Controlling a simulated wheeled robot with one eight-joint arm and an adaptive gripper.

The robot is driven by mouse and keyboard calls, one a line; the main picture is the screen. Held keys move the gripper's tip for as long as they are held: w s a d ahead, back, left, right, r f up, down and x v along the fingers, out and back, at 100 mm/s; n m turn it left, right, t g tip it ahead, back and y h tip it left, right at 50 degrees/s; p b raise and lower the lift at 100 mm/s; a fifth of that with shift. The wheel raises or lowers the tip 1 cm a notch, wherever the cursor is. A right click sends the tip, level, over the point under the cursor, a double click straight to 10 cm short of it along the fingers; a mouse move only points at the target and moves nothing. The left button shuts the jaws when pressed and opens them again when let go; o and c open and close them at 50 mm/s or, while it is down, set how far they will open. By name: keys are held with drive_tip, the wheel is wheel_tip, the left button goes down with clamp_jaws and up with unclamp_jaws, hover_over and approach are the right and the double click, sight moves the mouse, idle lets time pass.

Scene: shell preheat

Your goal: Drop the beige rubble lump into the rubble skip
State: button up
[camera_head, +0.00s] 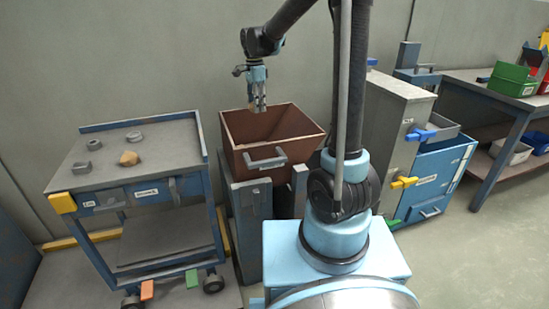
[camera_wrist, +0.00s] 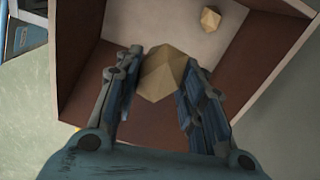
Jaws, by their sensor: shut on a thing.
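My gripper (camera_head: 260,103) is shut on a faceted beige rubble lump (camera_wrist: 164,72), which sits between the two fingertips in the wrist view. In the head view only a small part of that lump shows at the fingertips. The gripper points down and is above the rubble skip (camera_head: 235,134), a brown open-topped bin with a grey front handle. In the wrist view the skip's side wall (camera_wrist: 82,60) and pale floor lie below the held lump. A second, similar lump (camera_wrist: 210,19) lies on the skip floor.
Right of my arm are a grey cabinet (camera_head: 392,125), a blue drawer unit (camera_head: 440,170) and a bench with coloured bins (camera_head: 510,80).

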drive_tip(key=shift+a+f, duration=0.15)
drive_tip(key=shift+f, duration=0.35)
drive_tip(key=shift+w+f, duration=0.1)
drive_tip(key=shift+f, duration=2.4)
drive_tip(key=o, duration=1.2)
drive_tip(key=shift+r, duration=0.15)
drive_tip(key=r, duration=1.1)
drive_tip(key=shift+w+r, duration=0.3)
drive_tip(key=shift+w, duration=0.1)
